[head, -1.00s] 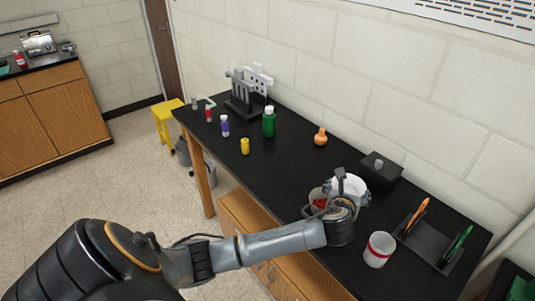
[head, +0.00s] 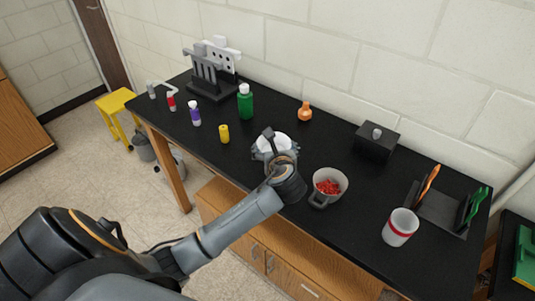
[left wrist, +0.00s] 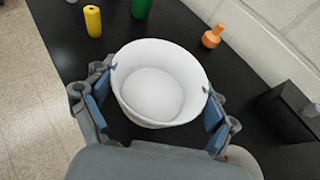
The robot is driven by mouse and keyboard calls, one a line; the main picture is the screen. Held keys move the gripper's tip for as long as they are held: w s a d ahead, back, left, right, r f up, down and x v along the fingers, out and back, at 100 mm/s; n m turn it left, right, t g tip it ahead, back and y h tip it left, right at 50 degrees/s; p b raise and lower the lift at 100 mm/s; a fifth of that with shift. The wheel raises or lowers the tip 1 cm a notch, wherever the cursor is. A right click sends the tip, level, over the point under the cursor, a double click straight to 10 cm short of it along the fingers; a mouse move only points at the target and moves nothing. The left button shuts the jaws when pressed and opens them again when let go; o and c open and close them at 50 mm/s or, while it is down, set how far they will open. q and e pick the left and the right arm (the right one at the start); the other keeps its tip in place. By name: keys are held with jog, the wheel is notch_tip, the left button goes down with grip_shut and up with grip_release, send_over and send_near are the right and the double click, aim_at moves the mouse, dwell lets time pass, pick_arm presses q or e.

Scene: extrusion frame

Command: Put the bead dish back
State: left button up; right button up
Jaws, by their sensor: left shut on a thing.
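The bead dish appears to be the round white bowl (head: 277,143), which is empty inside in the left wrist view (left wrist: 152,88). My left gripper (head: 273,154) is shut on it, with its blue-padded fingers on opposite sides of the bowl in the left wrist view (left wrist: 158,98). The bowl is over the middle of the black counter (head: 345,232); I cannot tell whether it touches the top. A grey cup with red beads (head: 328,187) stands right of the gripper. My right gripper is not in view.
Behind the bowl stand an orange flask (head: 304,111) and a black box (head: 376,140). A yellow cylinder (head: 224,134), a purple-labelled bottle (head: 194,114) and a green bottle (head: 246,102) stand left. A white red-banded cup (head: 400,227) and a marker tray (head: 440,213) are right.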

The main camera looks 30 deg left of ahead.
aim_at(269, 148)
pick_arm(q)
jog(key=w+a+f, duration=0.2)
jog(key=f, duration=0.1)
jog(key=w+a+f, duration=0.1)
jog(key=a+f, duration=0.1)
jog(key=shift+f, duration=0.15)
jog(key=shift+w+a+f, duration=0.1)
jog(key=shift+w+f, duration=0.05)
jog(key=shift+w, duration=0.05)
jog(key=f, duration=0.3)
jog(key=shift+w+a+f+p, duration=0.15)
jog(key=shift+a+f+p, duration=0.1)
jog(key=shift+f+p, duration=0.15)
jog(key=shift+f, duration=0.1)
jog(key=o, duration=1)
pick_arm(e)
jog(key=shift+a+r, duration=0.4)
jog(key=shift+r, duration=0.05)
